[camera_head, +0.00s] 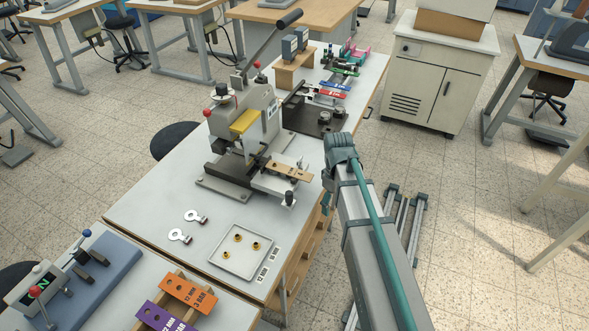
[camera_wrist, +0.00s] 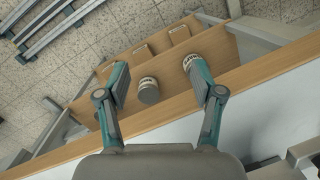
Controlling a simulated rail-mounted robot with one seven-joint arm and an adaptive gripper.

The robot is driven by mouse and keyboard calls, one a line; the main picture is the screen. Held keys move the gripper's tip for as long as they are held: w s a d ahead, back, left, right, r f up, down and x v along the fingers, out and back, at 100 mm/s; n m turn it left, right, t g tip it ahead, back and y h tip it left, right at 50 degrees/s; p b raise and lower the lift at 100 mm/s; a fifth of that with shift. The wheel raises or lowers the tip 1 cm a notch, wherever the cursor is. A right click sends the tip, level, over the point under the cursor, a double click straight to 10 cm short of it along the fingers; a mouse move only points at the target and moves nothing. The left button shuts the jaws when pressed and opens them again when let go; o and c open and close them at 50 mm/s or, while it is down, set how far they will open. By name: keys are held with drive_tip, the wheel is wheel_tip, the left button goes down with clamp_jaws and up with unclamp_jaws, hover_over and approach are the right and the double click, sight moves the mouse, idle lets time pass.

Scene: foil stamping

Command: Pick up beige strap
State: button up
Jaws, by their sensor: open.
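A beige strap (camera_head: 288,170), a flat strip with small dark holes, lies on the small front plate of the grey stamping press in the head view. I do not see it in the wrist view. My gripper (camera_wrist: 156,72) is open and empty in the wrist view, its two teal-and-grey fingers spread apart. It hangs at the table's side edge, above a wooden shelf under the tabletop. In the head view my arm stands just right of the press and mostly hides the gripper.
The stamping press (camera_head: 250,125) has a long raised lever (camera_head: 270,40). A tray (camera_head: 227,262) with small brass pieces and two metal key-shaped parts (camera_head: 187,226) lie in front. The shelf (camera_wrist: 170,85) holds round containers (camera_wrist: 148,91) and small boxes.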

drive_tip(key=n+t+p, duration=0.1)
drive_tip(key=n+p, duration=0.1)
approach(303, 175)
drive_tip(key=d+f, duration=0.7)
drive_tip(key=d, duration=0.1)
drive_tip(key=s+a+r+n+t+p, duration=0.1)
drive_tip(key=a+r+n+p, duration=0.2)
drive_tip(key=a+r, duration=0.6)
drive_tip(key=shift+y, duration=0.3)
drive_tip(key=shift+d+f+p, duration=0.25)
drive_tip(key=shift+f+p, duration=0.35)
drive_tip(key=shift+f, duration=1)
drive_tip(key=shift+d+f+p, duration=0.3)
drive_tip(key=shift+f+p, duration=0.3)
drive_tip(key=shift+f, duration=1.05)
drive_tip(key=shift+d+f+p, duration=0.25)
drive_tip(key=shift+f+p, duration=0.35)
drive_tip(key=shift+f, duration=1)
drive_tip(key=shift+f, duration=0.25)
drive_tip(key=c, duration=1)
